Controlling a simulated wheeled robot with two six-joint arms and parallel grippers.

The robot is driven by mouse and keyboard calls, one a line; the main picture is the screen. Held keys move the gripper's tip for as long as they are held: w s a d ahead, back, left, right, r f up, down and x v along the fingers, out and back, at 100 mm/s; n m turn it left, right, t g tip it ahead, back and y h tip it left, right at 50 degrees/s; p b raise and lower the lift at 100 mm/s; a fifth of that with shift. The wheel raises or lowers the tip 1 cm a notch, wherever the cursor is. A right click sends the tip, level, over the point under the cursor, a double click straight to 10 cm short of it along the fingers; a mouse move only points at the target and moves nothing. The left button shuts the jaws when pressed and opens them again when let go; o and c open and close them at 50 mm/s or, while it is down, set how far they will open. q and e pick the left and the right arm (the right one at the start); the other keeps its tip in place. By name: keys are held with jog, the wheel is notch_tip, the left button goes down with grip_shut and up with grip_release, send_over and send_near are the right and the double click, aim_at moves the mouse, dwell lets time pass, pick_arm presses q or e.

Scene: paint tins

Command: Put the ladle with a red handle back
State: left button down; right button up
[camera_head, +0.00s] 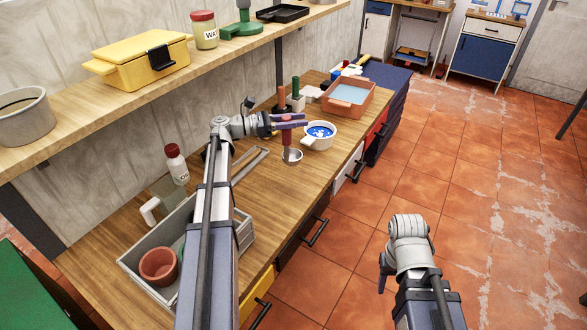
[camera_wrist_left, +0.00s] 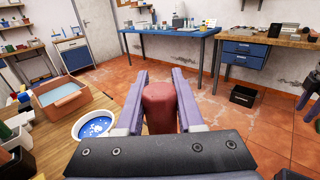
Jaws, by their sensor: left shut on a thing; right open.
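My left gripper (camera_head: 287,122) is shut on the red handle of a ladle (camera_head: 292,155) above the bench. The ladle hangs upright with its metal bowl at the bottom. I cannot tell whether the bowl touches the bench. In the left wrist view the red handle (camera_wrist_left: 160,102) stands between the purple fingers (camera_wrist_left: 160,90); its bowl is hidden there. A white pot of blue paint (camera_head: 320,130) stands just right of the ladle, and it also shows in the left wrist view (camera_wrist_left: 97,126). My right gripper (camera_head: 383,274) is open over the floor, mostly hidden by its arm.
An orange tray with pale blue contents (camera_head: 366,101) stands farther along the bench. Behind the left gripper, a small holder (camera_head: 297,104) stands near green and red-brown handles. A grey crate (camera_head: 135,275) holds a terracotta pot (camera_head: 158,266). A shelf (camera_head: 150,104) runs above the bench.

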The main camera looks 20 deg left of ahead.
aim_at(285, 148)
pick_arm(q)
jog(key=shift+f+b, duration=4.5)
jog(key=shift+f, duration=0.25)
jog(key=shift+r, duration=0.15)
jog(key=c, duration=0.5)
grip_release()
jog(key=shift+f, duration=0.4)
jog(key=v, duration=0.7)
jog(key=shift+s+a, duration=0.3)
